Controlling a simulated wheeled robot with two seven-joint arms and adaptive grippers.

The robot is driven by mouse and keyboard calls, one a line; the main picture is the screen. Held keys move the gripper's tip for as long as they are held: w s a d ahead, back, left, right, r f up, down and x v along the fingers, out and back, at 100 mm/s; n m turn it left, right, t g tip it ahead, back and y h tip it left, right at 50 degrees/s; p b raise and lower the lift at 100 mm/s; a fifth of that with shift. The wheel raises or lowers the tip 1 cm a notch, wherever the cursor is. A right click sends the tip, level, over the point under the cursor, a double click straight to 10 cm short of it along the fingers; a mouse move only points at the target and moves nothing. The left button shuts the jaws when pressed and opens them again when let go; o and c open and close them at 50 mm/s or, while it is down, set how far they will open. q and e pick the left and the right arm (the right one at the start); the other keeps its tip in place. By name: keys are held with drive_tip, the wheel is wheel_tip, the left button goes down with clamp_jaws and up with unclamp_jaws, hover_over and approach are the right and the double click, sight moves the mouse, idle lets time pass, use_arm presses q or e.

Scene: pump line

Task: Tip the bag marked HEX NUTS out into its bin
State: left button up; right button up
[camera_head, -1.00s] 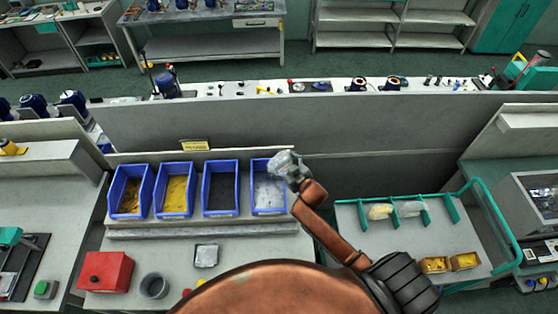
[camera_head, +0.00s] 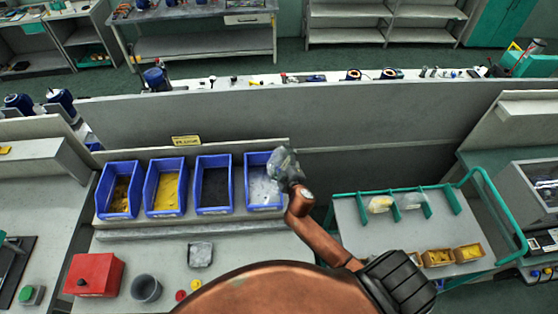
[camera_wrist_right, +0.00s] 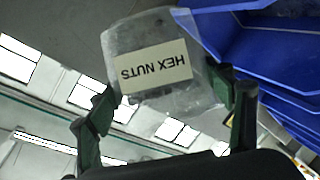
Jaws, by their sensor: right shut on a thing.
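My right gripper (camera_head: 290,180) is shut on a clear plastic bag (camera_head: 282,163), beside and partly over the right rim of the rightmost blue bin (camera_head: 251,198). In the right wrist view, the bag (camera_wrist_right: 135,40) sits between the two fingers of the gripper (camera_wrist_right: 165,115). Its white label (camera_wrist_right: 152,67) reads HEX NUTS and appears upside down in that view. The rightmost bin has pale grey contents on its floor. I cannot tell whether anything is falling from the bag. My left gripper is not in view.
More blue bins stand to the left, holding dark (camera_head: 214,187), yellow (camera_head: 166,190) and brownish (camera_head: 121,196) contents. A green-framed trolley (camera_head: 357,228) at right holds two bags and small yellow boxes. A red box (camera_head: 94,274) and grey cup (camera_head: 146,288) stand in front.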

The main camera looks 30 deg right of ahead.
sight(279, 167)
drive_tip(key=shift+f+n+t+h+b, duration=0.4)
drive_tip(key=shift+f+n+b, duration=0.9)
drive_tip(key=shift+b, duration=1.5)
drive_tip(key=n+b, duration=0.1)
drive_tip(key=n+t+h+b, duration=0.1)
drive_tip(key=n+b, duration=0.1)
drive_tip(key=shift+a+f+b, duration=0.15)
drive_tip(key=shift+a+b, duration=0.15)
drive_tip(key=shift+a, duration=0.1)
drive_tip(key=shift+a+r+n+t+b, duration=0.2)
drive_tip(key=shift+a+n+t+b, duration=0.2)
drive_tip(key=shift+n+b, duration=0.35)
drive_tip(key=n+b, duration=0.1)
drive_tip(key=a+r+n+t+b, duration=0.1)
drive_tip(key=n, duration=0.1)
drive_tip(key=shift+s+a, duration=0.1)
drive_tip(key=shift+a, duration=0.1)
drive_tip(key=shift+a+r+n+t+b, duration=0.3)
drive_tip(key=shift+a+n, duration=0.05)
drive_tip(key=shift+n, duration=0.4)
drive_tip(key=shift+a+r+n+t+b, duration=0.3)
drive_tip(key=shift+a+n, duration=0.05)
drive_tip(key=shift+n, duration=0.35)
